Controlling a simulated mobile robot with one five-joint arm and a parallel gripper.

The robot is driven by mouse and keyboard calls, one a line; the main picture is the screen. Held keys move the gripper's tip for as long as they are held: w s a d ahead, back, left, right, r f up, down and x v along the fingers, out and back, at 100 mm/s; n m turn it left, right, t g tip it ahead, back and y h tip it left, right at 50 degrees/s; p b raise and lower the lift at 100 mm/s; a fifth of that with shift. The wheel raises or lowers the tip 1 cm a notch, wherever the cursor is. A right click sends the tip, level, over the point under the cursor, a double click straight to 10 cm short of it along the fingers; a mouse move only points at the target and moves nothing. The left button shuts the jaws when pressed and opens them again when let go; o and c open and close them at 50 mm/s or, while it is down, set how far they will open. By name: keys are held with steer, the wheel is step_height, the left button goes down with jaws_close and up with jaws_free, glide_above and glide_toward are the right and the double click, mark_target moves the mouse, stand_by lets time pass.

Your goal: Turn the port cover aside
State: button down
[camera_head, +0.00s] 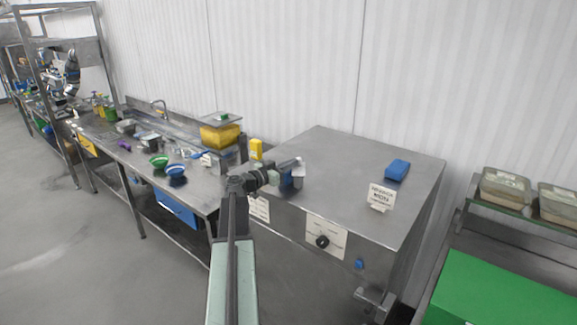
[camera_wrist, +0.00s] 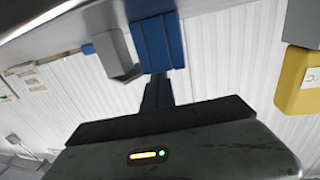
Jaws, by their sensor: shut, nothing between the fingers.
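My gripper (camera_head: 289,181) reaches over the front left of the steel cabinet top (camera_head: 330,160). Its blue fingers are together with nothing between them. The blue fingers show at the top middle of the wrist view (camera_wrist: 157,42). A small grey block (camera_wrist: 115,55) stands at the metal surface right beside them in that upside-down view. It may be the port cover, but I cannot tell for sure. Whether the fingers touch it or only overlap it in the picture is unclear. In the head view my gripper hides most of that spot.
A blue block (camera_head: 397,169) and a small sign (camera_head: 381,196) are on the cabinet top at right. A black dial (camera_head: 322,241) is on its front. A yellow box (camera_head: 256,149) is just behind my gripper, also at right in the wrist view (camera_wrist: 299,85). Bowls stand on the left bench.

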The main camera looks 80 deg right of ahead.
steer(key=shift+s+d, duration=0.35)
steer(key=shift+s, duration=0.05)
stand_by(0.8)
steer(key=shift+s, duration=0.1)
steer(key=shift+s+d+r, duration=0.1)
steer(key=shift+s+d, duration=0.05)
steer(key=shift+s+d+r, duration=0.1)
steer(key=shift+s+r, duration=0.05)
stand_by(0.6)
